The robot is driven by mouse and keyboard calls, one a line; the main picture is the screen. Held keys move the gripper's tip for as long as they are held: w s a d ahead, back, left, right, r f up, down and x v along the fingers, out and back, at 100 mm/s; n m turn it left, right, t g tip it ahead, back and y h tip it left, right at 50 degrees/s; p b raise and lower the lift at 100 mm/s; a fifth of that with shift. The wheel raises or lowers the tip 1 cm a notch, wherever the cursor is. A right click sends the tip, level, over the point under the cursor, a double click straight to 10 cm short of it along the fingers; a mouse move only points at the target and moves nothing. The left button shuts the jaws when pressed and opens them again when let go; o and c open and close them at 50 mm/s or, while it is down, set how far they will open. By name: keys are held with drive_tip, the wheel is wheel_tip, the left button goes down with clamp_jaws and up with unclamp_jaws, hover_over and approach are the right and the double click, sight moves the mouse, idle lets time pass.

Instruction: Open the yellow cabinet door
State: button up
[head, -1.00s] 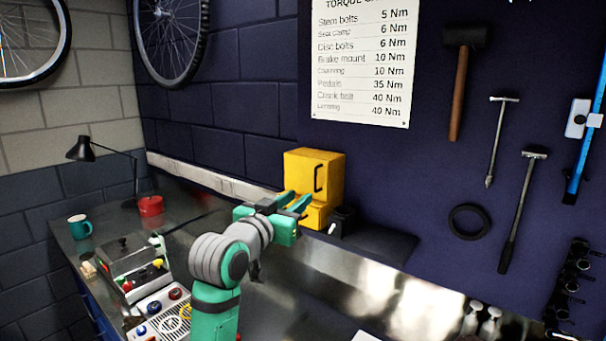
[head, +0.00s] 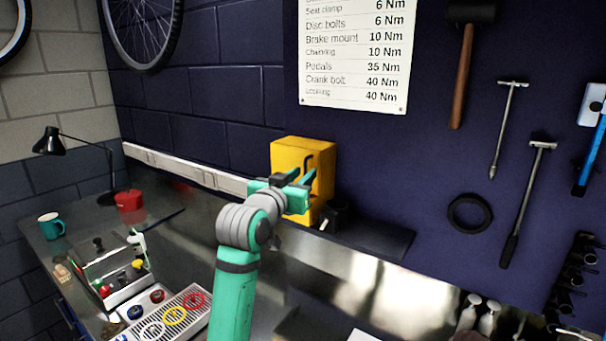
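The yellow cabinet (head: 290,155) is fixed near the back wall, above a dark shelf. Its door looks closed, and a dark curved handle (head: 309,162) shows on the face turned to the right. My green gripper (head: 304,182) is in front of the cabinet, just below the handle in the picture. Its two fingers are spread apart with a gap between them, and nothing is seen in it. I cannot tell whether the fingers touch the cabinet. My gripper and wrist hide the lower left of the cabinet.
A dark shelf (head: 375,240) with a small black object (head: 336,214) lies right of the cabinet. Tools hang on the wall at right.

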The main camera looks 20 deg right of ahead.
drive_tip(key=shift+w+d, duration=0.1)
drive_tip(key=shift+c, duration=0.5)
clamp_jaws()
idle(1.0)
